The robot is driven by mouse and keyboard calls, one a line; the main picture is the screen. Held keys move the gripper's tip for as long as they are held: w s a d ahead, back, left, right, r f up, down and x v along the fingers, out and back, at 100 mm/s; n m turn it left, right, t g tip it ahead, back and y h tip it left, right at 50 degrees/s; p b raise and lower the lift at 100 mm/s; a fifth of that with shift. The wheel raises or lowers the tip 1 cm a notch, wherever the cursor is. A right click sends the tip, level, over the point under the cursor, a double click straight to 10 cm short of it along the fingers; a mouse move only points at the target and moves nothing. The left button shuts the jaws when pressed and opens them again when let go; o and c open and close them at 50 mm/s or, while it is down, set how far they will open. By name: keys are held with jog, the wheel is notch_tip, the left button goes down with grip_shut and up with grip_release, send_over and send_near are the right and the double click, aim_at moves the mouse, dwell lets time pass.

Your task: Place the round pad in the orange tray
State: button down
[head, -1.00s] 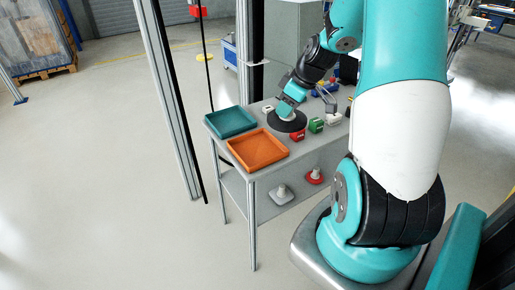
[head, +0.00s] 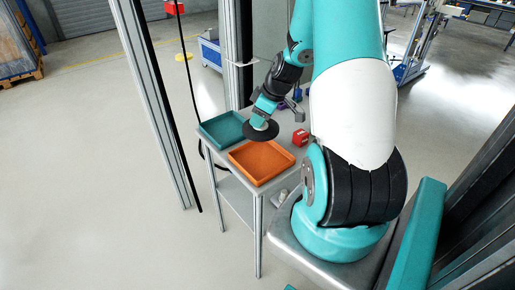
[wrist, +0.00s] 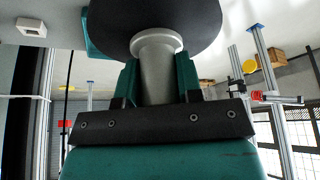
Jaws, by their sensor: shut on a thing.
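The round pad (head: 261,131) is a black disc with a pale grey stem. My gripper (head: 262,121) is shut on its stem and holds it above the table, by the back edge of the orange tray and the right side of the teal tray. In the wrist view the pad's disc (wrist: 150,18) fills the top, with the stem (wrist: 156,75) between the fingers of my gripper (wrist: 155,85). The orange tray (head: 262,179) lies on the grey table and looks empty. The pad hides a little of its back edge.
A teal tray (head: 222,130) sits left of the orange one. A red block (head: 300,138) stands to the right of the orange tray. An upright metal post (head: 153,110) rises left of the table. A grey stemmed piece (head: 281,196) shows low beside my base.

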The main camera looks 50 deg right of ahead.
notch_tip(320, 180, down, 12)
jog(key=shift+f+p, duration=0.2)
jog(key=shift+p, duration=0.5)
jog(key=shift+f, duration=0.1)
jog(key=c, duration=0.8)
grip_release()
